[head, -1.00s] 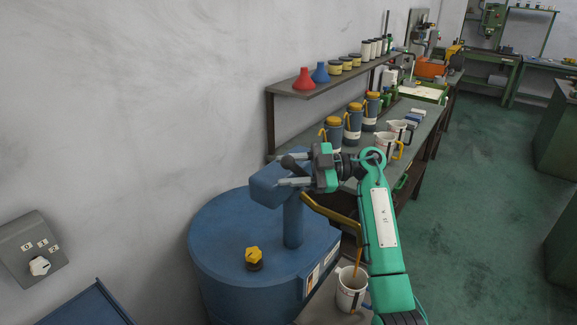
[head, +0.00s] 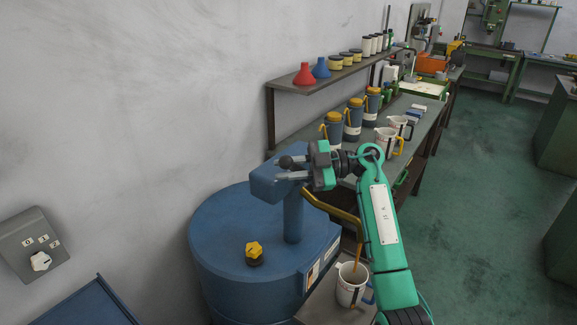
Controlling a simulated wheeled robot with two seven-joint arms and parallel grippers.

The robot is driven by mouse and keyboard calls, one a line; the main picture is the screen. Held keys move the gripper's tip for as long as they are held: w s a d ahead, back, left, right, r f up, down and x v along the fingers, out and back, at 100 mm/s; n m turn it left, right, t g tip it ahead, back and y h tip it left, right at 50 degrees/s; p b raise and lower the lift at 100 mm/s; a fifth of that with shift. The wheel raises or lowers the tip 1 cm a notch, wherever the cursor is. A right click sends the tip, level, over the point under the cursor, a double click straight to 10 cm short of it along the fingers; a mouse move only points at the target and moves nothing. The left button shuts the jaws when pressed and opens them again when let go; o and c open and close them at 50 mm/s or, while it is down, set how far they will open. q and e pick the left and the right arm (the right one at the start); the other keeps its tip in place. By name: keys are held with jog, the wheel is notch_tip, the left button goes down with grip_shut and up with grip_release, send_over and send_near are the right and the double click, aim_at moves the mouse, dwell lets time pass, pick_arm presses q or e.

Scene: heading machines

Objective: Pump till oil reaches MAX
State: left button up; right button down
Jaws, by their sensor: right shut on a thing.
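A blue oil drum (head: 225,225) stands against the wall with a blue pump (head: 293,215) on top. My right gripper (head: 290,168) is shut on the pump handle (head: 286,161), whose dark knob shows at the fingertips. A bent ochre spout (head: 333,208) runs from the pump to above a white measuring jug (head: 349,291). A thin amber stream of oil (head: 358,257) falls from the spout into the jug. The oil level and the MAX mark are too small to tell. My left gripper is not in view.
A yellow cap (head: 254,249) sits on the drum top. A workbench (head: 425,128) behind carries blue cans (head: 353,120) and white jugs (head: 388,141). A wall shelf (head: 330,77) holds funnels and small tins. The green floor (head: 480,200) to the right is clear.

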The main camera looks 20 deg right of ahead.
notch_tip(320, 180, down, 18)
jog(key=n+t+h+b, duration=0.3)
jog(key=n+h+b, duration=0.2)
jog(key=n+h, duration=0.2)
jog(key=shift+s+a+r+n+h, duration=0.2)
jog(key=shift+s+a+n+h, duration=0.15)
jog(key=shift+h, duration=1.05)
jog(key=shift+w, duration=0.1)
jog(key=c, duration=1.3)
grip_release()
jog(key=shift+d+r, duration=0.1)
jog(key=shift+d, duration=0.05)
